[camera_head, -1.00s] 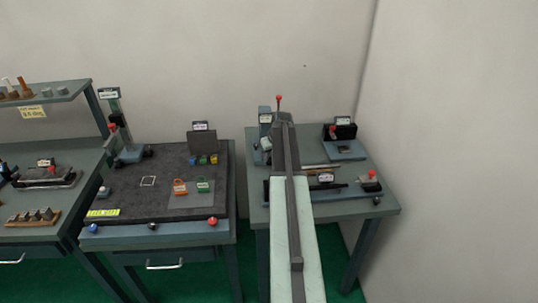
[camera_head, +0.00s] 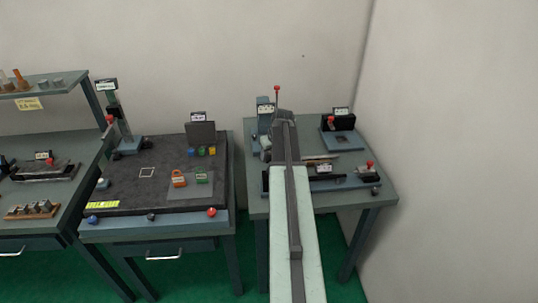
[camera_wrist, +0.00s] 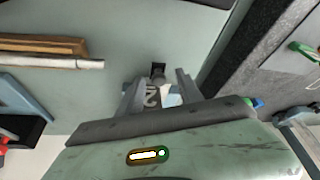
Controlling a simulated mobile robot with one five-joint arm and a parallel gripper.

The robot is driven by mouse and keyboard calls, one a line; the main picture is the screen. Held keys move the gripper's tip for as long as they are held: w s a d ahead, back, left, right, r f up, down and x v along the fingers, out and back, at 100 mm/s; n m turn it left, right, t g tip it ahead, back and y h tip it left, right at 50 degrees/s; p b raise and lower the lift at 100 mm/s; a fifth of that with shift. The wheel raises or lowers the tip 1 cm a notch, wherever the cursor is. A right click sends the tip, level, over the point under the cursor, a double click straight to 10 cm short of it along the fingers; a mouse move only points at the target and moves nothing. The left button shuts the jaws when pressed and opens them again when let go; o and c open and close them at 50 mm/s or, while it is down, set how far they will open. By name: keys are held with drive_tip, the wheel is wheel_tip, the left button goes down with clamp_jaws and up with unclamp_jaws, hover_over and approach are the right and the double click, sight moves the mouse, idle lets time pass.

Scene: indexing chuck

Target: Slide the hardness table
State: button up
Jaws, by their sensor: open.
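No label I can read says which fixture is the hardness table. A grey-blue upright device (camera_head: 264,113) with a pale label stands at the back left of the right-hand bench, beside my arm's far end. My gripper (camera_wrist: 157,82) is open in the wrist view, with its fingers apart above the bench. Between and beyond the fingers show a grey piece marked 2 (camera_wrist: 150,97), a dark knob (camera_wrist: 158,70) and a pale blue block (camera_wrist: 172,97). I cannot tell whether the fingers touch any of them. In the head view my arm hides the gripper.
A fixture with a blue base (camera_head: 341,146) stands at the back right. A dark rail with a red-knobbed block (camera_head: 367,169) runs along the front. A wood-edged rod (camera_wrist: 45,52) lies left in the wrist view. The dark surface plate (camera_head: 130,180) is on the bench to the left.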

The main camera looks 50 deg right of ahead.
drive_tip(key=p+v, duration=0.7)
drive_tip(key=shift+r, duration=0.3)
drive_tip(key=shift+s, duration=0.15)
